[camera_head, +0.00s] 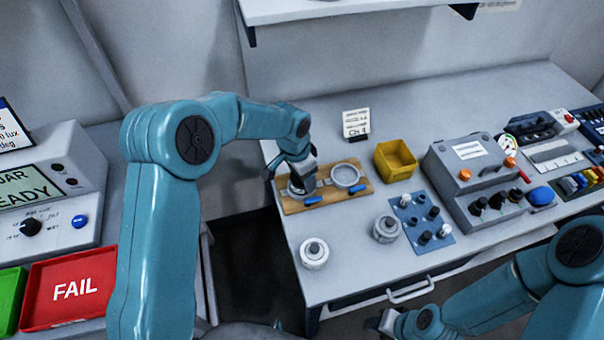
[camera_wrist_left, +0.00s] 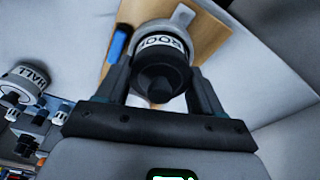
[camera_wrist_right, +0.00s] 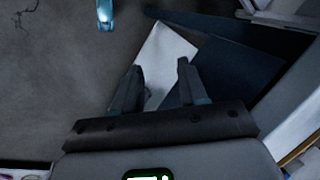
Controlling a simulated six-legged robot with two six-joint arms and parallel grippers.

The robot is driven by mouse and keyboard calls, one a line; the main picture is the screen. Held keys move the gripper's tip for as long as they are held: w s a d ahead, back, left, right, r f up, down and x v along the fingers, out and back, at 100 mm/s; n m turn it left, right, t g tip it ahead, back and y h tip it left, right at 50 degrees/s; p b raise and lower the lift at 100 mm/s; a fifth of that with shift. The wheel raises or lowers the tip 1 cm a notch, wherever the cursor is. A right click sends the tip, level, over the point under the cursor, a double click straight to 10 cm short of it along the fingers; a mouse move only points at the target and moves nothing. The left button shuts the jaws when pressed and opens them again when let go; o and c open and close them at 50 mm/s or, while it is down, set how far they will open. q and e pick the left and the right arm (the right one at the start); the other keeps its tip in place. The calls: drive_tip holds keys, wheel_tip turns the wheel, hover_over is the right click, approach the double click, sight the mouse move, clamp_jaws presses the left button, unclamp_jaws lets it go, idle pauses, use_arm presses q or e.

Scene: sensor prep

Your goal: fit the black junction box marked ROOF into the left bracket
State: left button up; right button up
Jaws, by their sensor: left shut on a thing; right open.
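The black junction box (camera_wrist_left: 160,78) carries a pale band reading ROOF in the left wrist view. My left gripper (camera_wrist_left: 158,82) is shut on it, one finger on each side. In the head view my left gripper (camera_head: 299,182) is over the left end of a wooden board (camera_head: 327,200), at the left bracket (camera_wrist_left: 184,14), which is mostly hidden. I cannot tell whether the box is fully seated. A blue lever (camera_head: 313,201) lies in front of this bracket. The right bracket (camera_head: 346,175) is an empty ring. My right gripper (camera_wrist_right: 157,78) is open and empty.
Two other round boxes (camera_head: 314,254) (camera_head: 386,229) stand on the bench in front. A blue mat (camera_head: 444,241) holds several small parts. A yellow bin (camera_head: 395,160) and a CH 4 card (camera_head: 356,123) stand behind. A grey control box (camera_head: 470,170) is at right.

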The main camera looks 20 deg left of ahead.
use_arm(q)
drive_tip(key=shift+f, duration=0.2)
drive_tip(key=o, duration=1)
drive_tip(key=shift+r, duration=0.15)
drive_tip(key=shift+r+p, duration=1.95)
drive_tip(key=shift+r, duration=1.45)
